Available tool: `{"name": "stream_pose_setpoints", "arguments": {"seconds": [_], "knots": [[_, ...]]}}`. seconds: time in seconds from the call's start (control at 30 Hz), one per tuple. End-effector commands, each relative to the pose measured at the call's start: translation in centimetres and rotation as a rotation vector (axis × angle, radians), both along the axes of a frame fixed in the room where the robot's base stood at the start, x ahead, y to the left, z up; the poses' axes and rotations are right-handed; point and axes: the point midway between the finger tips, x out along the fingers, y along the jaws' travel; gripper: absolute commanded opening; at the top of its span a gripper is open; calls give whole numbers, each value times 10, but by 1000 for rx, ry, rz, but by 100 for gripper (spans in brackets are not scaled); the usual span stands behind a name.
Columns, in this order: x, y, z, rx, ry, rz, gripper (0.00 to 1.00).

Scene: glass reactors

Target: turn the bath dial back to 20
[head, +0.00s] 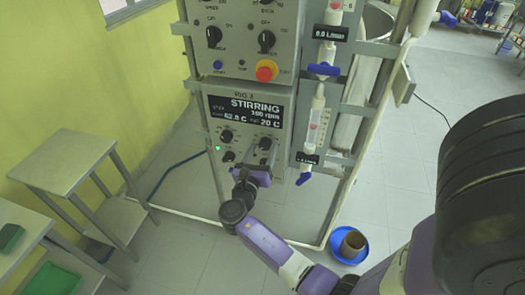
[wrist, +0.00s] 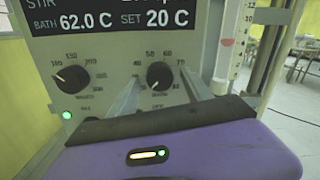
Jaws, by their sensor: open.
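The bath dial (wrist: 160,75) is a round black knob with a white pointer and a scale with numbers from 40 to 80 visible. Its pointer is turned to the lower left. The display (wrist: 125,18) above reads bath 62.0 C and set 20 C. In the head view, the dial (head: 265,144) is on the lower control panel. My gripper (wrist: 161,80) is open, its two fingers on either side of the dial and apart from it in the picture. Whether they touch it I cannot tell. My gripper is at the panel in the head view (head: 262,163).
Another black dial (wrist: 72,79) sits to the left on the panel, with a green light (wrist: 67,115) below it. A red-and-yellow stop button (head: 267,71) is above. Valves with blue handles (head: 304,178) stand right of the panel. A blue bowl (head: 349,246) is on the floor.

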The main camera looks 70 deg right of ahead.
Motion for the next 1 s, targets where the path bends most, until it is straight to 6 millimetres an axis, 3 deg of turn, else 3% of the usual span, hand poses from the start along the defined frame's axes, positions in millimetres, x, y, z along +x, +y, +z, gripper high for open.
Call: {"name": "stream_pose_setpoints", "arguments": {"seconds": [0.5, 1.0], "knots": [[-2, 69, -5, 1, 1, 3, 58], [-3, 77, -4, 1, 1, 2, 58]]}}
